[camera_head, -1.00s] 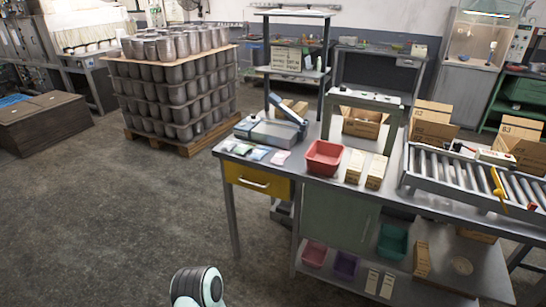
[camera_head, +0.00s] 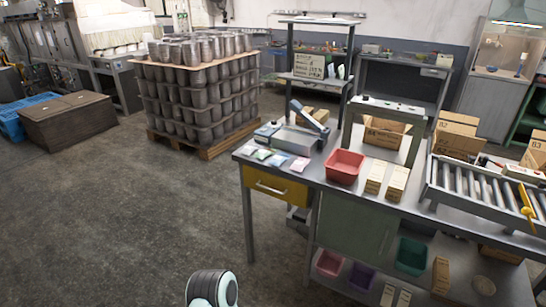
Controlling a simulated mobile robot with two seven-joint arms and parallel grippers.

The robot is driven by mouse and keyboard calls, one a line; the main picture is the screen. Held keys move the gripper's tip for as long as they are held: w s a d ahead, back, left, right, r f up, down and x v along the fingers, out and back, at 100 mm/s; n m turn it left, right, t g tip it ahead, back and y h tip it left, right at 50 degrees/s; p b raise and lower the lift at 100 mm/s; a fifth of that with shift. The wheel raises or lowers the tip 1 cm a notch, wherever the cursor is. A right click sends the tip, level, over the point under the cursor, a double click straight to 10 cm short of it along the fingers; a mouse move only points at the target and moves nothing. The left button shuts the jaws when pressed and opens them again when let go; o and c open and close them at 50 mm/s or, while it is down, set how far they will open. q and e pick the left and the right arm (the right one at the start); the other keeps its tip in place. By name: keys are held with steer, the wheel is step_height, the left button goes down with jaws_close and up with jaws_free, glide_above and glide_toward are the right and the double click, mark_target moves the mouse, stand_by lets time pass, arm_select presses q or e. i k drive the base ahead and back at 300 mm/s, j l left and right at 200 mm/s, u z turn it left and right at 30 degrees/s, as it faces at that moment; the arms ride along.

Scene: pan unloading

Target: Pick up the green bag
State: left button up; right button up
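Several small flat bags lie in a row on the left end of the metal workbench (camera_head: 325,178), in front of a grey sealer-like device (camera_head: 296,137). One of them looks pale green (camera_head: 277,160), though the bags are small and their colours are hard to tell. A pink bag (camera_head: 299,165) lies at the right end of the row. The bags lie flat and nothing touches them from above. Neither of my grippers is in view; only a white and dark rounded part of my own arm shows at the bottom edge.
A red bin (camera_head: 345,166) and small cartons (camera_head: 386,181) stand right of the bags. A yellow drawer (camera_head: 273,187) is below them. A conveyor (camera_head: 486,189) fills the right side. A pallet of metal cans (camera_head: 203,95) stands behind left. The floor (camera_head: 120,220) left of the bench is clear.

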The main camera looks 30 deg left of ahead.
mark_target(262, 155)
steer(key=u, duration=0.45)
steer(key=i+u, duration=0.15)
steer(key=u, duration=0.35)
steer(key=i+u, duration=0.1)
steer(key=u, duration=0.35)
